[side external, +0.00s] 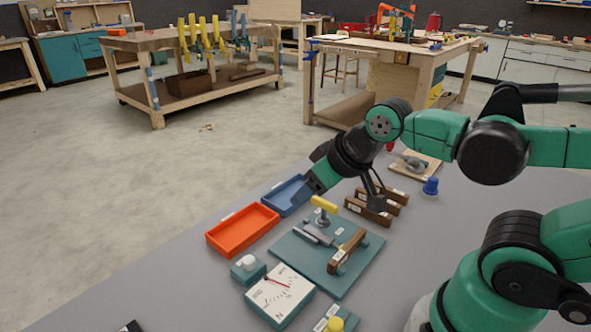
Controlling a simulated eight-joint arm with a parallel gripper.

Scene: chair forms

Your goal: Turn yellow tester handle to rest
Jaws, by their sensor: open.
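The yellow handle (324,203) is a short bar on an upright post at the back left of a tester with a flat teal base plate (318,275). A grey metal part (318,235) and a wooden bar (347,250) with a white label sit on the plate. A white dial gauge (281,295) with a red needle stands in front of the plate. My gripper (320,178) is open, just above and behind the yellow handle, and appears apart from it. The wrist hides part of the gripper, so its fingers do not show clearly.
An orange tray (243,230) and a blue tray (283,200) lie left of the tester. Wooden blocks (372,212), a blue knob (431,186) and a board with a grey part (414,166) lie behind. A teal box with a white knob (248,268) is beside the gauge.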

